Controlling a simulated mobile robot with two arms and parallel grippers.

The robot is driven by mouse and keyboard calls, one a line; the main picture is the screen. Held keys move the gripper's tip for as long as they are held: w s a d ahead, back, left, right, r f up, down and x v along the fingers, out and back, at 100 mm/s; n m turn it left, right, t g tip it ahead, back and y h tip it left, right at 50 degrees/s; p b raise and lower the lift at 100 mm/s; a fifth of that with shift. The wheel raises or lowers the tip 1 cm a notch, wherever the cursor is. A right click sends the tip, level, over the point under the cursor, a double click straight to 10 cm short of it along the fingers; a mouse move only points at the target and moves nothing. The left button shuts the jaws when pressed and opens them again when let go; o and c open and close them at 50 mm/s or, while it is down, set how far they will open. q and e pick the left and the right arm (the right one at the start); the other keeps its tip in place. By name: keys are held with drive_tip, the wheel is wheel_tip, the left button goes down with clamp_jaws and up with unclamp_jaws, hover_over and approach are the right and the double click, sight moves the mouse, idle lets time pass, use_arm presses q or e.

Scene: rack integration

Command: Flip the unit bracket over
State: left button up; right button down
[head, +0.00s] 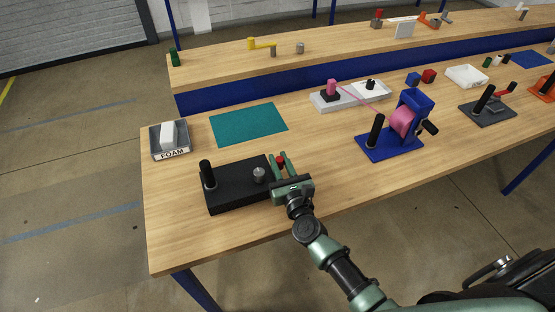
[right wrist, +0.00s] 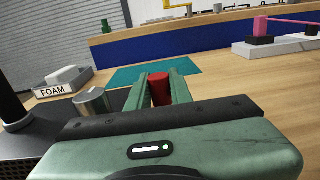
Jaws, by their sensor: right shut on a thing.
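A black fixture (head: 237,187) with an upright black post (head: 207,174) and a grey metal cylinder (head: 259,174) sits at the near left of the table. My right gripper (head: 280,160) is at the fixture's right end, its two green fingers shut on a small red piece. The red piece (right wrist: 160,89) shows between the fingers in the right wrist view, with the grey cylinder (right wrist: 92,101) just left of them. I cannot tell whether the red piece is joined to the fixture, or which part is the unit bracket. My left gripper is out of view.
A teal mat (head: 248,124) lies behind the fixture, and a grey FOAM tray (head: 170,153) holds a white block at the left edge. A blue stand (head: 378,147) with a pink roll is to the right. The wood between is clear.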

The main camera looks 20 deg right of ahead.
drive_tip(key=c, duration=1.5)
unclamp_jaws()
drive_tip(key=shift+c, duration=0.2)
drive_tip(key=shift+s, duration=0.1)
drive_tip(key=shift+s+f, duration=0.1)
drive_tip(key=shift+s, duration=0.2)
drive_tip(key=s+b, duration=0.1)
drive_tip(key=s, duration=0.6)
drive_tip(key=shift+b, duration=0.3)
